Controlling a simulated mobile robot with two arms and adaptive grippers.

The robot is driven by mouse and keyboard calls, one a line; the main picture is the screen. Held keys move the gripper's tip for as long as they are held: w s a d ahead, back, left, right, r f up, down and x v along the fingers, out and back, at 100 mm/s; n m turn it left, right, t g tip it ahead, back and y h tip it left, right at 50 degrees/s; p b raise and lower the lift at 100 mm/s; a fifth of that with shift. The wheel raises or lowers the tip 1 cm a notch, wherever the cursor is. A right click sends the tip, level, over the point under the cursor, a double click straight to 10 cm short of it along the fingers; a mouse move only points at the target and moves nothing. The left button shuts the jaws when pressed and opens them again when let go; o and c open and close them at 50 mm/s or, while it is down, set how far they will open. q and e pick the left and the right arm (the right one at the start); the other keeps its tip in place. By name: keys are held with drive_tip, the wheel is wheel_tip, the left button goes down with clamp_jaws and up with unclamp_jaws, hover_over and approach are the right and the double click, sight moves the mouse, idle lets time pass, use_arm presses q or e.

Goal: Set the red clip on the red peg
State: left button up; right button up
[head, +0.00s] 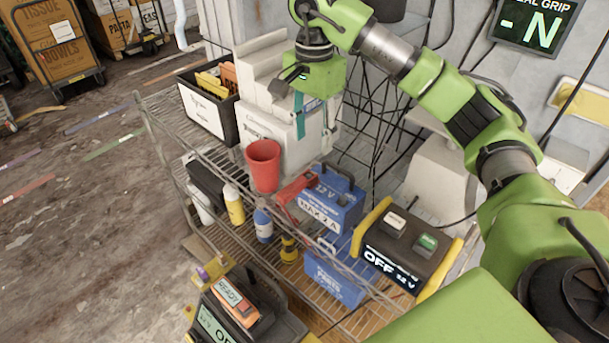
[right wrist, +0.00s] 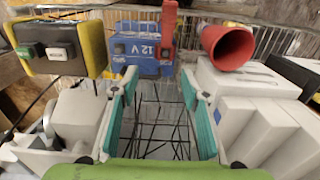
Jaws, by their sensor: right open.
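A red clip (head: 297,187) lies against the blue 12 V box (head: 335,205) on the wire rack. In the right wrist view the red clip (right wrist: 168,25) shows upright at the right side of the blue box (right wrist: 138,50). I cannot make out a red peg for certain. My right gripper (head: 314,112) is above the rack, near the white stepped block, apart from the clip. In the right wrist view its teal fingers (right wrist: 160,115) are spread with nothing between them. My left gripper is not in view.
A red cup (head: 263,165) stands left of the clip. A black-and-yellow OFF unit (head: 405,248) is to the right. The white block (head: 262,125) and a black bin (head: 208,108) stand behind. Bottles (head: 234,204) are on the rack below. A READY device (head: 238,305) is in front.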

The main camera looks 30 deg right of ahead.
hover_over(309, 175)
wheel_tip(309, 175, down, 6)
drive_tip(key=shift+s+f, duration=0.1)
drive_tip(key=shift+f, duration=0.05)
drive_tip(key=shift+s+f+p, duration=0.25)
drive_tip(key=shift+p, duration=0.45)
drive_tip(key=f+p, duration=0.1)
drive_tip(key=f, duration=0.1)
drive_tip(key=w+f+p, duration=0.1)
drive_tip(key=f, duration=0.1)
drive_tip(key=shift+f, duration=0.4)
drive_tip(key=shift+s, duration=0.15)
clamp_jaws()
